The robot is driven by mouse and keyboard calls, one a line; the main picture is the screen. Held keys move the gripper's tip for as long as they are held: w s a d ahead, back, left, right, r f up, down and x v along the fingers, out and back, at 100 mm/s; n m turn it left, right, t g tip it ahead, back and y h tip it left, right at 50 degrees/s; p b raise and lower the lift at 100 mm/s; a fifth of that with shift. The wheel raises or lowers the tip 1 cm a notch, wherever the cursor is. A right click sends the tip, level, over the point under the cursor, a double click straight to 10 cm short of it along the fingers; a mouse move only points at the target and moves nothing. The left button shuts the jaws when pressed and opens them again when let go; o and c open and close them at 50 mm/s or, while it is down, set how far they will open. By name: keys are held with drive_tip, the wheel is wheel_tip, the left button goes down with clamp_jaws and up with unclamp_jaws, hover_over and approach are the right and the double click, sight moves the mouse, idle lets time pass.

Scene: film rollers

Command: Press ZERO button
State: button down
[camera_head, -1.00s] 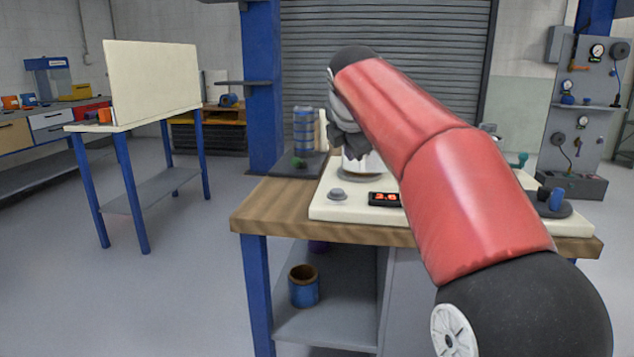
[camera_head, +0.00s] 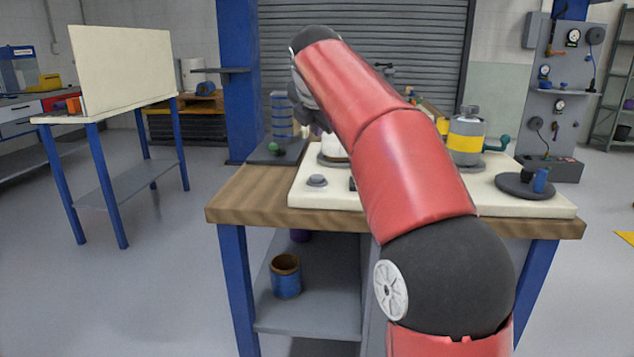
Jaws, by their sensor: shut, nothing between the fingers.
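A round grey button (camera_head: 317,181) sits on the cream board (camera_head: 309,196) at its front left corner; no label on it is readable, so I cannot confirm it is ZERO. The dark display (camera_head: 352,184) beside it is almost wholly hidden behind my red arm. A white vessel (camera_head: 332,146) stands on a round grey base behind the button, partly covered by the arm. My gripper (camera_head: 321,126) is above and behind the button, over the vessel area, apart from the button. It is shut and empty; its fingertips are hard to make out.
The board lies on a wooden-topped bench (camera_head: 240,200). A yellow-banded grey canister (camera_head: 466,137) and a dark disc with a blue cylinder (camera_head: 540,180) stand on its right. A blue stack (camera_head: 281,115) stands back left. Open floor lies left.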

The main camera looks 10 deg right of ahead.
drive_tip(key=b, duration=0.6)
hover_over(316, 178)
wheel_tip(316, 178, down, 7)
drive_tip(key=shift+s+d+r, duration=0.1)
drive_tip(key=shift+f+b, duration=0.4)
drive_tip(key=shift+b, duration=0.05)
idle(1.1)
drive_tip(key=shift+f, duration=0.4)
drive_tip(key=shift+f+b, duration=0.35)
drive_tip(key=shift+f, duration=0.15)
idle(0.8)
drive_tip(key=shift+r, duration=0.1)
drive_tip(key=shift+r+p, duration=0.8)
drive_tip(key=shift+p, duration=0.25)
drive_tip(key=shift+r, duration=0.1)
